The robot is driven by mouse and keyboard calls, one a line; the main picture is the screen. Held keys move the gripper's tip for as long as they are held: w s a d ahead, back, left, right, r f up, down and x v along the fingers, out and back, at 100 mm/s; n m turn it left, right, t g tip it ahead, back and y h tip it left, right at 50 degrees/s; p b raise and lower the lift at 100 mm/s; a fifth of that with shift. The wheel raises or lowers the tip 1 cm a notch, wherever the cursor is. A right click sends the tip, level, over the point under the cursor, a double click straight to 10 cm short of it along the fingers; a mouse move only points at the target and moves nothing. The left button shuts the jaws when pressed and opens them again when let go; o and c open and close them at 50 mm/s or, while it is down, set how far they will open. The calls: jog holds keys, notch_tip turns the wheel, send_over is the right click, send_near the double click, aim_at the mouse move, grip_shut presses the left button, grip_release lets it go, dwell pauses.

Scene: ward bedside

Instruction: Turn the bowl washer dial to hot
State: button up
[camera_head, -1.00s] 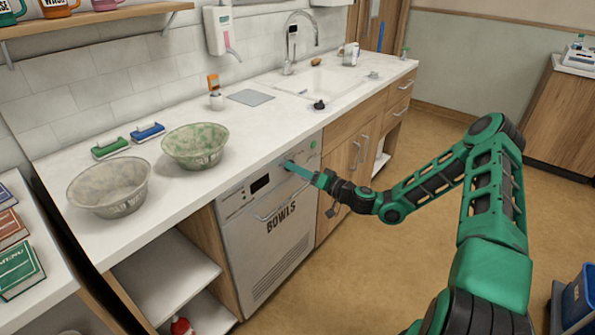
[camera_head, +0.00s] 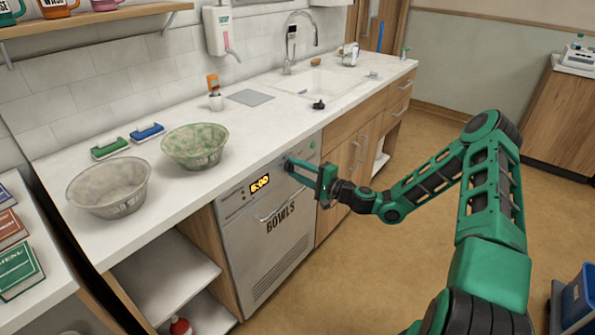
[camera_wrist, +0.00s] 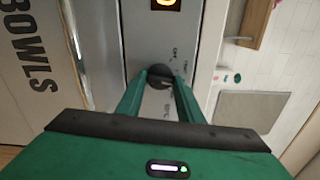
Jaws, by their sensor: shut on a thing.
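The bowl washer (camera_head: 265,235) is a grey front panel marked BOWLS under the counter. Its display (camera_head: 260,184) is lit orange, with digits that end in 00. The dark round dial (camera_wrist: 160,76) is on the control strip, with small marks beside it that I cannot read. My gripper (camera_wrist: 160,78) is shut on the dial, one green finger on each side of it. In the head view my gripper (camera_head: 290,166) reaches the panel right of the display and mostly hides the dial. A green round button (camera_head: 312,145) is further right on the strip.
Two bowls, a grey one (camera_head: 110,188) and a green-speckled one (camera_head: 194,147), stand on the counter (camera_head: 235,125) above. The washer's handle bar (camera_head: 283,206) juts out below the strip.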

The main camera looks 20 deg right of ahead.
jog(key=m, duration=0.5)
jog(key=shift+w+d+f+m, duration=0.1)
jog(key=shift+d+f+m, duration=0.1)
jog(key=shift+m, duration=0.1)
jog(key=m, duration=0.4)
jog(key=shift+r+m, duration=0.1)
jog(key=shift+m, duration=0.3)
jog(key=shift+r, duration=0.1)
jog(key=o, duration=0.9)
jog(key=shift+o, duration=0.8)
jog(key=shift+a, duration=0.15)
jog(key=v, duration=1)
jog(key=shift+s+d, duration=0.2)
jog(key=shift+s, duration=0.1)
